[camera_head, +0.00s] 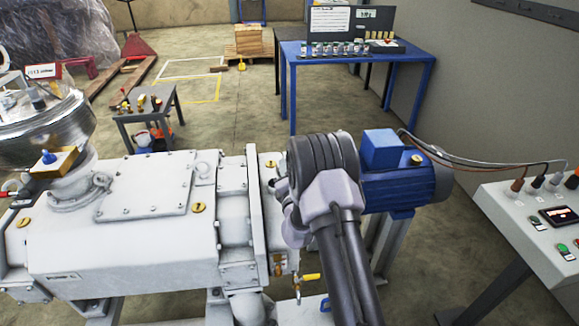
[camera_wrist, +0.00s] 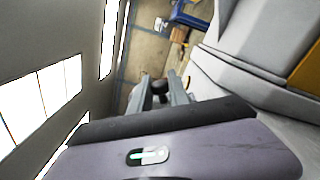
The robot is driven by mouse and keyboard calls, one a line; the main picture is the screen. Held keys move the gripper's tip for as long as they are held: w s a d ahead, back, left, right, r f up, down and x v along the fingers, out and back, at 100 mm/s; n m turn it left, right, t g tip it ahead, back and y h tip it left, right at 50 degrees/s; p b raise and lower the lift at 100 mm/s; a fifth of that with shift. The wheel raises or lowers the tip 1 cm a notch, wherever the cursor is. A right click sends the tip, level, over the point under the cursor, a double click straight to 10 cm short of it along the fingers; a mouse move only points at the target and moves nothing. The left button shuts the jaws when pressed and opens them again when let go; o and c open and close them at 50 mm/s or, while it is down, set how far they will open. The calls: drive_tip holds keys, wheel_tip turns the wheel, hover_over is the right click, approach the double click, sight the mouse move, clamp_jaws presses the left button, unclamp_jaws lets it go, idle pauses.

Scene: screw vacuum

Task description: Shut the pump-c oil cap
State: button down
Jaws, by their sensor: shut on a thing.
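The large white pump (camera_head: 130,245) fills the lower left of the head view, with brass caps (camera_head: 198,207) on its top and end housings. I cannot tell which of these, if any, is the pump-c oil cap. My arm reaches in front of the pump's right end, beside the blue motor, and hides part of that area. In the wrist view, my gripper (camera_wrist: 160,92) has its two grey fingers closed on a small dark round piece (camera_wrist: 158,88). Its lower part is hidden by the gripper body. My fingertips are not clear in the head view.
A blue motor (camera_head: 400,185) sits right of my arm. A control panel (camera_head: 535,215) stands at the right, with cables running to the motor. A yellow-handled valve (camera_head: 305,277) hangs below the pump's end. A blue table (camera_head: 375,55) and a small grey table (camera_head: 145,110) stand behind.

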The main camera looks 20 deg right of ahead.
drive_tip(key=n, duration=0.2)
drive_tip(key=a+n+p, duration=0.1)
drive_tip(key=a+n, duration=0.1)
drive_tip(key=n, duration=0.1)
drive_tip(key=shift+w+a+f+n, duration=0.15)
drive_tip(key=shift+w+f+n, duration=0.05)
drive_tip(key=shift+w+n, duration=0.1)
drive_tip(key=shift+w+a+f+n+p, duration=0.1)
drive_tip(key=shift+a+f+n, duration=0.15)
drive_tip(key=shift+n, duration=0.55)
drive_tip(key=shift+w+a+f+n+p, duration=0.1)
drive_tip(key=shift+a+f+n, duration=0.15)
drive_tip(key=shift+n, duration=0.55)
drive_tip(key=shift+w+a+f+n+p, duration=0.15)
drive_tip(key=shift+a+n, duration=0.2)
drive_tip(key=shift+n, duration=0.45)
drive_tip(key=shift+s, duration=0.1)
drive_tip(key=c, duration=1.3)
unclamp_jaws()
drive_tip(key=shift+o, duration=0.2)
drive_tip(key=p+v, duration=0.2)
drive_tip(key=v, duration=1.5)
drive_tip(key=shift+s+p, duration=0.25)
drive_tip(key=shift+p, duration=0.1)
drive_tip(key=shift+r, duration=0.1)
